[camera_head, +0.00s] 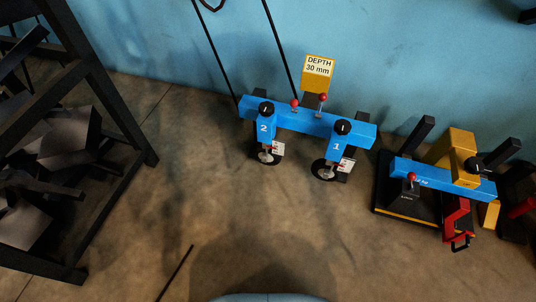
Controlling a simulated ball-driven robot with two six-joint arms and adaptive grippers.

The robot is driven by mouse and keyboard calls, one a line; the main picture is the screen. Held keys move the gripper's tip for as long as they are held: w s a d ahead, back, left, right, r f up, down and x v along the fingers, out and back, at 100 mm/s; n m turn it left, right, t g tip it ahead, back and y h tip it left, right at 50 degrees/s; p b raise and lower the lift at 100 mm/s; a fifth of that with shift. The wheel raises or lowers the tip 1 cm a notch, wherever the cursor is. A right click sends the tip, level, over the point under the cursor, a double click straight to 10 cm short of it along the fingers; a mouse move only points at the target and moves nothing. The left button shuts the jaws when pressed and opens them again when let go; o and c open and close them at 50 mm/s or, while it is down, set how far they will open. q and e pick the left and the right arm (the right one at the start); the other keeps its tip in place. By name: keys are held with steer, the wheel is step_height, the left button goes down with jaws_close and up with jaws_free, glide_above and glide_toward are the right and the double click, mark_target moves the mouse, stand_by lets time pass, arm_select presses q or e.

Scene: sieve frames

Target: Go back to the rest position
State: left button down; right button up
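Neither of my grippers shows in the head view, so I cannot see their pose or whether they hold anything. The task names no other object. A blue rounded edge at the bottom middle looks like part of my own body, with a soft shadow on the floor ahead of it.
A blue two-station fixture (308,121) with a yellow "DEPTH 30 mm" sign (318,68) stands by the blue wall (400,45). A blue, yellow and black device (440,180) is at right. A black rack (105,120) fills the left. The middle floor (220,210) is mostly clear.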

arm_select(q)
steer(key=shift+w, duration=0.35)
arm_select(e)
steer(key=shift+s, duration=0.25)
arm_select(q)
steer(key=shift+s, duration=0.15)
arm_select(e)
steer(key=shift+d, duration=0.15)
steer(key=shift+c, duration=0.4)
